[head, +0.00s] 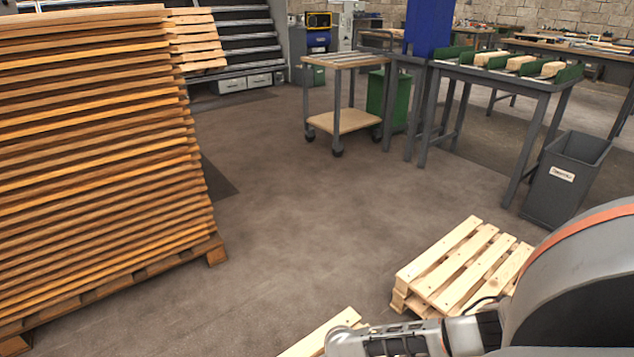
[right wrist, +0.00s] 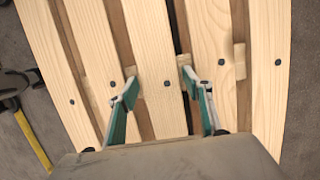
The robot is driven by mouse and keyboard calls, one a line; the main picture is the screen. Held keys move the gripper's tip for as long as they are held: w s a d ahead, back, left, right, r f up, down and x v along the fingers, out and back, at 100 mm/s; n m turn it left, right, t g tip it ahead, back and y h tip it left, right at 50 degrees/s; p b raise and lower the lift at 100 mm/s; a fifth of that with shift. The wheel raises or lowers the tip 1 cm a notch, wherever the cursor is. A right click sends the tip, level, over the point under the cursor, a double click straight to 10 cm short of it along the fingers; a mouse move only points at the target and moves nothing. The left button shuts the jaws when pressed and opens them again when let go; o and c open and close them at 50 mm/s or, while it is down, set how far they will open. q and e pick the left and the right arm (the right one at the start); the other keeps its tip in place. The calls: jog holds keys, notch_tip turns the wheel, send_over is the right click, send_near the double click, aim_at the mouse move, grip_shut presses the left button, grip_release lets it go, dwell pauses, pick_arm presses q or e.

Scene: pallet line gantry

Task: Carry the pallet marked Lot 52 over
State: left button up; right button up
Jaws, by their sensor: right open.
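A small stack of pale wooden pallets (head: 465,268) lies on the floor at lower right in the head view. Part of another pale pallet (head: 322,335) shows at the bottom edge, partly hidden by my right arm. No Lot 52 marking is readable on either. In the right wrist view, my right gripper (right wrist: 158,82) is open above pale pallet slats (right wrist: 100,50), its two green-lined fingers apart with a slat and a dark gap between them. I cannot tell whether the fingertips touch the wood. My left gripper is not in view.
A tall stack of boards (head: 95,150) on a pallet stands at left. A wheeled cart (head: 343,122), a grey bin (head: 567,180) and a table with green-sided rails (head: 500,75) stand behind. The middle floor is clear. A yellow bar (right wrist: 33,140) shows beside the slats.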

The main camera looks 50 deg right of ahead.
jog(key=shift+f, duration=0.2)
dwell(0.3)
grip_shut()
